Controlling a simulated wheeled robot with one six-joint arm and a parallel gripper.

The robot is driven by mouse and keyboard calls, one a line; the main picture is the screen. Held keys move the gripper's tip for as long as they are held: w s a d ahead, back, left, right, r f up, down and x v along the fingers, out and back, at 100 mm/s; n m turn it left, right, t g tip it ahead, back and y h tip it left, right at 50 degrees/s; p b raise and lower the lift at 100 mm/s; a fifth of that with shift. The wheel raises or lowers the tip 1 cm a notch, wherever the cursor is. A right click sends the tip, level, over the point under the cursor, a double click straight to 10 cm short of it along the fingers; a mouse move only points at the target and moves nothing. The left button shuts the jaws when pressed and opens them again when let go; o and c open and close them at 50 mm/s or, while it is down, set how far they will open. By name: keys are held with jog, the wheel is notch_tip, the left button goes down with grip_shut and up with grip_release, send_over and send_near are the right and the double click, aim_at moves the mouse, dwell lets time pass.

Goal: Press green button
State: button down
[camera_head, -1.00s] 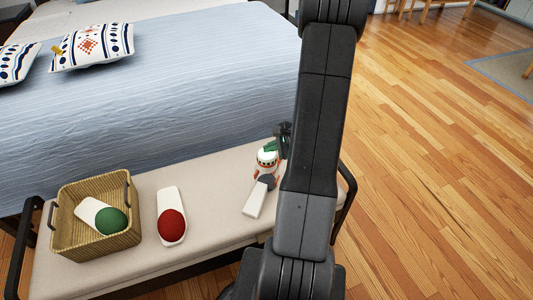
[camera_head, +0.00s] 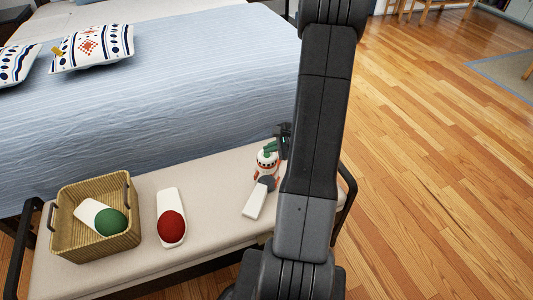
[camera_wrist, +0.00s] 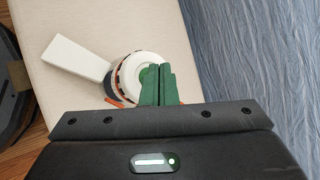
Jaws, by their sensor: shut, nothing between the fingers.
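A white block with a green domed button (camera_head: 110,222) lies tilted in the wicker basket on the bench, at the left of the head view. My gripper (camera_head: 269,148) is far to its right, over a small white toy (camera_head: 266,163) with orange-red fins. In the wrist view my green fingers (camera_wrist: 158,84) are shut and empty. Their tips overlap the round white top of the toy (camera_wrist: 127,73), which has a green centre. I cannot tell whether they touch it. The button in the basket is outside the wrist view.
A white block with a red dome (camera_head: 171,226) lies right of the basket (camera_head: 67,241). A white block with a grey end (camera_head: 255,200) lies beside the toy. The bench (camera_head: 215,205) has black end rails (camera_head: 346,196). The bed (camera_head: 190,90) stands behind.

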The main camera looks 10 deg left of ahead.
jog(key=shift+r, duration=0.3)
notch_tip(320, 180, up, 6)
jog(key=p, duration=0.4)
dwell(0.5)
